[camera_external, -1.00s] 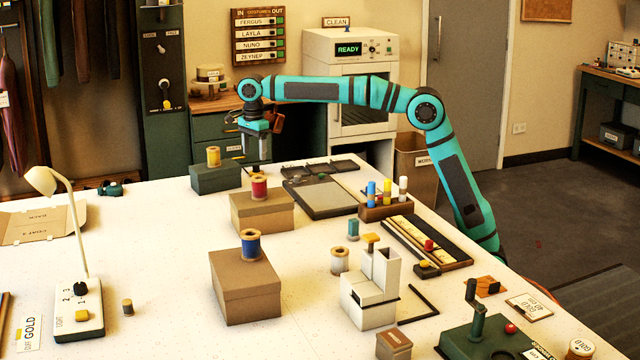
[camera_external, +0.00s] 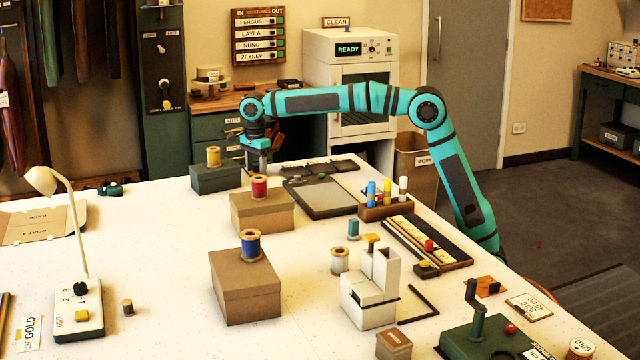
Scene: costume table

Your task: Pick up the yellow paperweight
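I cannot make out for certain which object is the yellow paperweight. A small yellow-topped piece (camera_external: 424,265) lies beside the black-and-cream rack. A yellow spool (camera_external: 214,157) stands on the green box at the back. My gripper (camera_external: 262,169) points down over the far part of the table, just right of the green box and behind the cardboard box with the red spool. Its fingers look close together, but they are too small to tell open from shut. I see nothing clearly held.
The green box (camera_external: 215,180), the red-spool box (camera_external: 262,212) and a grey tray (camera_external: 322,198) stand close around my gripper. A taller blue-spool box (camera_external: 245,287) and a white stepped block (camera_external: 368,300) stand nearer the camera.

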